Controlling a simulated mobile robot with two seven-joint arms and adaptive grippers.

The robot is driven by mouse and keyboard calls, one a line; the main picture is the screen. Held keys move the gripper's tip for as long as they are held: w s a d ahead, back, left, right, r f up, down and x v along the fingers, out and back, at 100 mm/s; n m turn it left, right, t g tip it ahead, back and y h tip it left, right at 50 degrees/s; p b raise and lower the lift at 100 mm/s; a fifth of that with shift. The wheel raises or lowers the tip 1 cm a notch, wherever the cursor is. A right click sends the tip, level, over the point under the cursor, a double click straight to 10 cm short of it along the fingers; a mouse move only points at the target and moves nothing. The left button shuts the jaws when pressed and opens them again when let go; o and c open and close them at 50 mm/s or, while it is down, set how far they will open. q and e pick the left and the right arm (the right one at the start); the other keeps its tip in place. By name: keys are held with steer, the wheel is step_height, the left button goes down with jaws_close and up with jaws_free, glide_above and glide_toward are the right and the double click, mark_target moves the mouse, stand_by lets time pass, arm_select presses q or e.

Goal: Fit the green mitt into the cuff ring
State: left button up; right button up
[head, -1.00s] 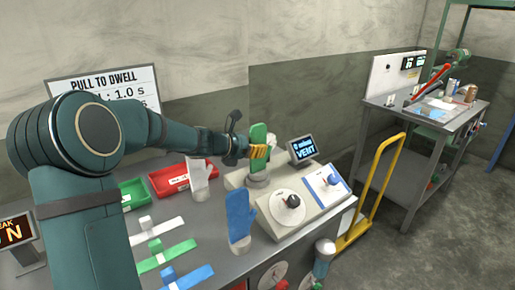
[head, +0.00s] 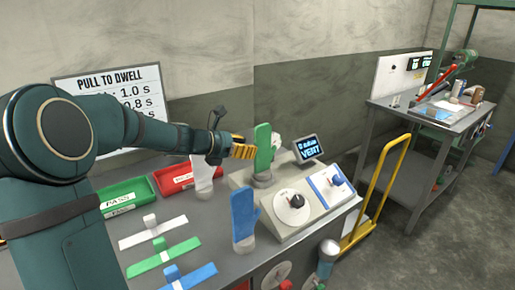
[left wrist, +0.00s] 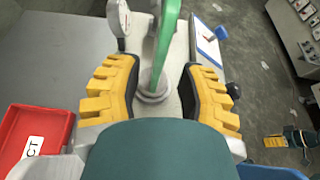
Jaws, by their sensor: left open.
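The green mitt (head: 263,150) stands upright on the machine, with its lower end at the grey cuff ring (head: 263,180). I cannot tell how deep it sits in the ring. In the left wrist view the mitt (left wrist: 165,35) rises from the ring (left wrist: 153,92), seen beyond and between my fingers. My left gripper (head: 245,149), with yellow ribbed fingers, is just left of the mitt at about its mid-height. It is open and empty, and the left wrist view shows its fingers (left wrist: 160,70) spread apart.
A blue mitt (head: 244,214) and a white mitt (head: 203,176) stand close by. A green tray (head: 123,194) and a red tray (head: 174,177) lie behind. White, green and blue cross-shaped pieces lie in front. A dial panel (head: 292,208) and screen (head: 309,148) are right of the ring.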

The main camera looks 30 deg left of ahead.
arm_select(q)
steer(key=shift+v, duration=2.75)
